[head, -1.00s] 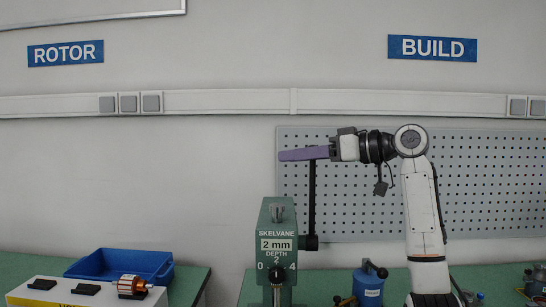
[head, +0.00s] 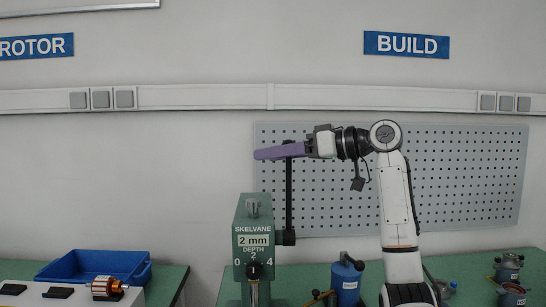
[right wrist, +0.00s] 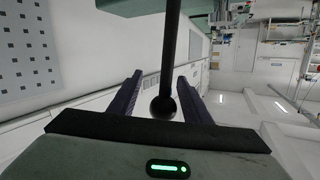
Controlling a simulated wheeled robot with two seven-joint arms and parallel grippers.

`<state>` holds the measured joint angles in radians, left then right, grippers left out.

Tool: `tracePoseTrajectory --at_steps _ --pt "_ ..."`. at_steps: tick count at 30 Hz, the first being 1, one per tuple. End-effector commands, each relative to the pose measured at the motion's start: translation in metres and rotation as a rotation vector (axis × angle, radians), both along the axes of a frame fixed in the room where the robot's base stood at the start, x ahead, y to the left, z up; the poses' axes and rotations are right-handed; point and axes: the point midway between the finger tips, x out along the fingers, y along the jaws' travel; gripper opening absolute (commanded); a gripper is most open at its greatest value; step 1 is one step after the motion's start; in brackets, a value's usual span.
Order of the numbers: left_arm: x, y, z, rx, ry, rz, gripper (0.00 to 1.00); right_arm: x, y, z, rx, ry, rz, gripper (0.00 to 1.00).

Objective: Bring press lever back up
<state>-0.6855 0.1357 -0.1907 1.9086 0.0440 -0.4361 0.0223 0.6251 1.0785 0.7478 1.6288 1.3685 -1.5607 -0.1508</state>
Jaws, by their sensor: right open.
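The green press (head: 252,215) marked SKELVANE stands at the lower middle of the head view. Its black lever (head: 289,205) stands upright from the pivot on the press's right side. My right gripper (head: 258,154) reaches in from the right at the lever's top, its purple fingers pointing left. In the right wrist view, the lever's ball knob (right wrist: 163,106) sits between the two open fingers of my right gripper (right wrist: 160,76), with gaps on both sides. My left gripper is out of view.
A blue bin (head: 98,265) and a copper-wound rotor (head: 105,286) on a white fixture are at left. A blue canister (head: 346,280) stands right of the press. Grey parts (head: 508,268) are at far right. A pegboard (head: 460,180) hangs behind my right arm.

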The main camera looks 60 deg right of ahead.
Motion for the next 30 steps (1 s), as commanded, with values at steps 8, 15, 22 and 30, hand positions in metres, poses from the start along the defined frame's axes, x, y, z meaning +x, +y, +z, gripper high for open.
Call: tracePoseTrajectory --at_steps 8,15,22,30 --pt "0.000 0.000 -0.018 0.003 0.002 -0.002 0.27 -0.049 -0.008 0.006 -0.003 -0.001 -0.003 0.44" --pt "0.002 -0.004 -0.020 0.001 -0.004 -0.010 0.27 -0.086 -0.014 0.014 -0.001 0.003 -0.001 0.44" --pt "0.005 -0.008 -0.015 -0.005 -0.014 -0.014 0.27 -0.096 -0.015 0.016 -0.001 0.004 0.001 0.44" --pt "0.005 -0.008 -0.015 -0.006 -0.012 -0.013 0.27 -0.095 -0.015 0.017 -0.001 0.004 0.001 0.44"
